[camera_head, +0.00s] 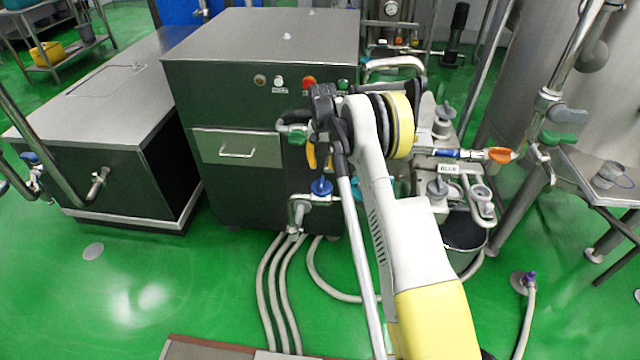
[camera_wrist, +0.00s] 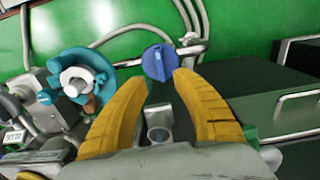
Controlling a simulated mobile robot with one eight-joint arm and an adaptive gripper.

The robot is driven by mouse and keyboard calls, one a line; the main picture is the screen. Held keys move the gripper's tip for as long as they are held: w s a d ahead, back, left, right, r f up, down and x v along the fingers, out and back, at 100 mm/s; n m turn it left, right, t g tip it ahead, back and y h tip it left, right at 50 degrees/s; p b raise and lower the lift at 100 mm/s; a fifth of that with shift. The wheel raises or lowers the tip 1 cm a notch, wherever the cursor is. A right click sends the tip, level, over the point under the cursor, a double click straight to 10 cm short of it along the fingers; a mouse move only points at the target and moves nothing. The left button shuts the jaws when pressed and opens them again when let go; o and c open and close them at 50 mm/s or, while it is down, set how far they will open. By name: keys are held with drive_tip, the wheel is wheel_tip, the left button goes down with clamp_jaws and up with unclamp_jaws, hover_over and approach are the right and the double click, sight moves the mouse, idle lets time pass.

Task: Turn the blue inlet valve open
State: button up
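A round blue valve handle (camera_head: 322,187) sits on a metal pipe low on the front of the dark cabinet. A blue knob with a ridge across it shows in the wrist view (camera_wrist: 158,62), just beyond my fingertips. My gripper (camera_wrist: 160,80) is open, with its two yellow fingers spread and nothing between them. The fingertips point toward the knob, and I see no clear contact. In the head view my arm hides most of the gripper; a bit of yellow finger (camera_head: 311,156) shows above the blue handle.
The dark cabinet (camera_head: 240,190) has a drawer and a green-handled valve (camera_head: 297,136). Grey hoses (camera_head: 278,290) run along the green floor. A teal pump part (camera_wrist: 82,76) stands left of the knob in the wrist view. Pipes with an orange handle (camera_head: 499,155) are at right.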

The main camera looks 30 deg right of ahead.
sight(322, 182)
wheel_tip(322, 182, down, 9)
drive_tip(key=b, duration=0.3)
drive_tip(key=shift+r, duration=0.1)
clamp_jaws()
